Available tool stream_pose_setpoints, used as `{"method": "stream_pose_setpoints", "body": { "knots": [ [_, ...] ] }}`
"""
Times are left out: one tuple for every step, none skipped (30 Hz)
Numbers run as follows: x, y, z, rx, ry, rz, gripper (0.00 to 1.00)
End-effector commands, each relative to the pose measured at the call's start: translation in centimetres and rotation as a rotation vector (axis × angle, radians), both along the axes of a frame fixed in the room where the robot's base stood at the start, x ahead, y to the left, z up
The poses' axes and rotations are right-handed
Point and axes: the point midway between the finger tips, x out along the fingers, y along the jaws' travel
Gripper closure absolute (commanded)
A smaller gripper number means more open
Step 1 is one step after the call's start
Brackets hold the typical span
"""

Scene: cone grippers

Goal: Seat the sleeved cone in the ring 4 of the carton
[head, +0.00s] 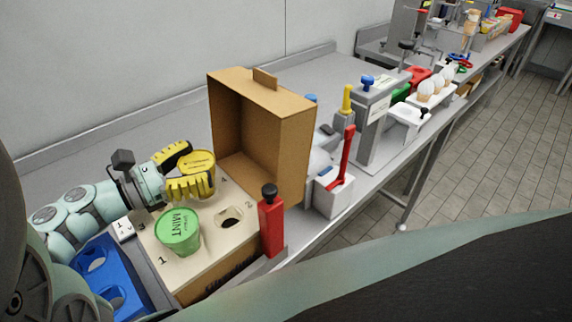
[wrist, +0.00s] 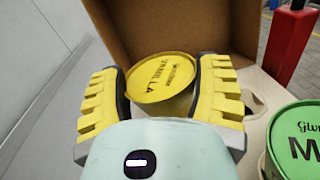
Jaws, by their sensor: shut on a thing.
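A yellow-lidded vanilla cone (head: 199,160) is between the yellow ridged fingers of my gripper (head: 187,172). In the wrist view, its round lid (wrist: 162,76) shows between the two fingers (wrist: 163,95), which close on its sides. The cone is over the back part of the tan carton's top (head: 205,255), near the number 4. Its lower part is hidden by the fingers, so I cannot tell whether it sits in a ring or above it. The green mint cone (head: 180,230) stands in the carton near the number 1. The hole near the number 2 is empty.
An open brown cardboard lid or box (head: 265,125) stands upright close behind the carton. A red bottle (head: 271,222) stands at its right corner. A blue holder (head: 105,280) lies at front left. Grey dispensers (head: 375,120) stand farther right along the bench.

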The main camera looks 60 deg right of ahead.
Motion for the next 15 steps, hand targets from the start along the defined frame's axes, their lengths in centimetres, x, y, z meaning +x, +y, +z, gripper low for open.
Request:
{"method": "stream_pose_setpoints", "body": {
  "knots": [
    [0.05, 0.03, -0.18, -0.001, 0.0, 0.001, 0.74],
    [0.06, 0.04, -0.23, -0.001, 0.0, 0.002, 0.74],
    [0.05, 0.04, -0.29, -0.001, 0.0, 0.001, 0.74],
    [0.06, 0.04, -0.34, -0.001, 0.0, 0.001, 0.74],
    [0.06, 0.04, -0.39, -0.001, 0.0, 0.001, 0.74],
    [0.07, 0.04, -0.45, -0.001, 0.0, 0.001, 0.74],
    [0.06, 0.05, -0.5, -0.001, 0.0, 0.001, 0.74],
    [0.06, 0.05, -0.55, -0.001, 0.0, 0.001, 0.74],
    [0.07, 0.05, -0.61, -0.001, -0.001, 0.001, 0.74],
    [0.07, 0.06, -0.66, -0.001, -0.001, 0.001, 0.74],
    [0.08, 0.05, -0.71, -0.001, -0.001, 0.001, 0.74],
    [0.07, 0.06, -0.77, -0.001, -0.001, 0.001, 0.74],
    [0.07, 0.07, -0.82, -0.001, -0.001, 0.001, 0.74],
    [0.08, 0.06, -0.87, -0.001, -0.001, 0.001, 0.74],
    [0.08, 0.08, -0.93, -0.001, -0.001, 0.001, 0.74]
  ]
}}
